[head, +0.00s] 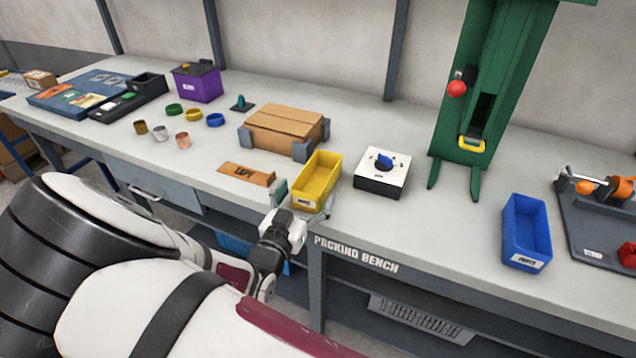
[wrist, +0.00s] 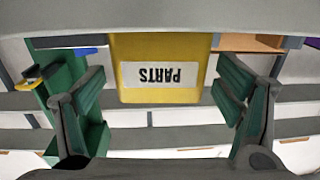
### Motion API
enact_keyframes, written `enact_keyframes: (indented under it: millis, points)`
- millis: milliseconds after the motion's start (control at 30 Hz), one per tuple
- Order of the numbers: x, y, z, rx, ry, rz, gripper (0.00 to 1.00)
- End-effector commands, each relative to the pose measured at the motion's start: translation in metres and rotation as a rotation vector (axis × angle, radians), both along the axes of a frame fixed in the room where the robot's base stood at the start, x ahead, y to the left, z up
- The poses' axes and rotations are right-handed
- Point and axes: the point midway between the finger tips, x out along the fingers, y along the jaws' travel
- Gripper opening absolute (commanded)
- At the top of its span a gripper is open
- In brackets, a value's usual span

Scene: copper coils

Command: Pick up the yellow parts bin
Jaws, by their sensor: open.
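The yellow parts bin (head: 318,180) stands upright near the front edge of the bench in the head view. It looks empty and has a white label on its front. My gripper (head: 298,203) is at the bin's front side, low by the bench edge. In the wrist view the bin's yellow face (wrist: 160,50) with its PARTS label, upside down, lies between the two open green-padded fingers of my gripper (wrist: 160,98). There is a gap on each side of the bin, and neither finger looks to touch it.
A white box with a blue knob (head: 382,172) is close right of the bin. A wooden block (head: 247,174) is left, and a cardboard box (head: 286,128) is behind. A blue bin (head: 527,232) and a green press (head: 485,90) stand further right. The bench (head: 430,232) is clear between.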

Motion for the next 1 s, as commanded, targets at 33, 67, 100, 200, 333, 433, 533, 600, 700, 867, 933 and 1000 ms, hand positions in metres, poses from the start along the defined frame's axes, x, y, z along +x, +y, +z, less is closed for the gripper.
enact_keyframes:
  millis: [33, 67, 100, 200, 333, 433, 533, 600, 700, 867, 933, 1000]
  points:
    - [0.002, -0.001, 0.0, 0.0, 0.0, -0.001, 0.85]
    - [0.004, -0.001, 0.0, 0.0, 0.0, -0.001, 0.85]
    - [0.007, -0.002, 0.0, 0.0, 0.0, -0.001, 0.85]
    - [0.02, -0.006, 0.001, 0.0, -0.001, -0.002, 0.85]
    - [0.038, -0.012, 0.0, 0.0, -0.001, -0.001, 0.85]
    - [0.048, -0.015, 0.0, 0.0, 0.001, -0.001, 0.85]
    - [0.05, -0.015, 0.0, 0.0, 0.001, 0.0, 0.85]
    - [0.049, -0.015, 0.0, 0.0, 0.001, 0.0, 0.85]
    - [0.049, -0.015, 0.0, 0.0, 0.001, 0.0, 0.76]
    - [0.049, -0.015, 0.0, 0.0, 0.001, 0.0, 0.43]
    - [0.049, -0.015, 0.0, 0.0, 0.001, 0.0, 0.4]
    - [0.049, -0.015, 0.0, 0.0, 0.001, 0.0, 0.4]
